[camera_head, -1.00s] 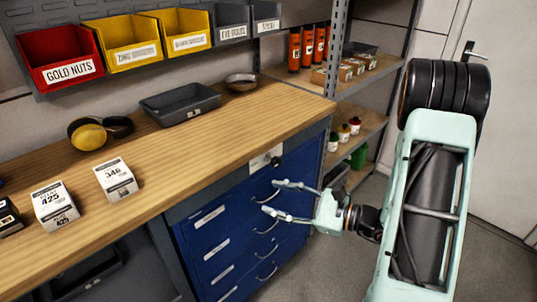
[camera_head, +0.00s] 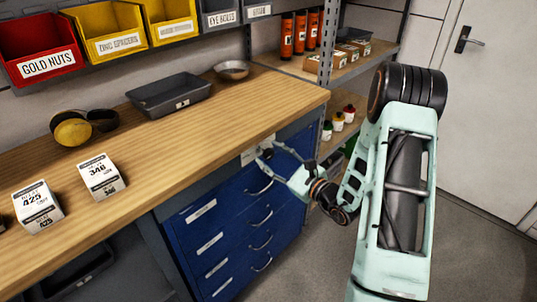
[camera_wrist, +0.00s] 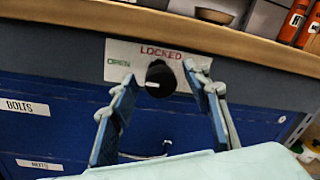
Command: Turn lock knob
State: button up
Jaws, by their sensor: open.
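The lock knob (camera_wrist: 160,78) is a round black knob with a white pointer mark, in the middle of the wrist view. It sits on a white plate (camera_wrist: 118,62) lettered "OPEN" in green at left and "LOCKED" in red at top. The plate is on the grey panel above the blue drawers. My gripper (camera_wrist: 162,76) is open, with one finger on each side of the knob in the wrist view. I cannot tell if either finger touches it. In the head view, my gripper (camera_head: 270,150) is at the plate (camera_head: 256,152) below the bench edge, and hides the knob.
Blue drawers (camera_head: 232,225) with protruding handles lie below the knob. The wooden bench top (camera_head: 190,135) overhangs above it. A shelf rack (camera_head: 328,75) with orange bottles stands behind, close to my arm. The floor at right is clear.

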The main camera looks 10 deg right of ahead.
jog(key=shift+w+a, duration=0.35)
jog(key=shift+w, duration=0.25)
jog(key=c, duration=1.2)
jog(key=shift+o, duration=0.2)
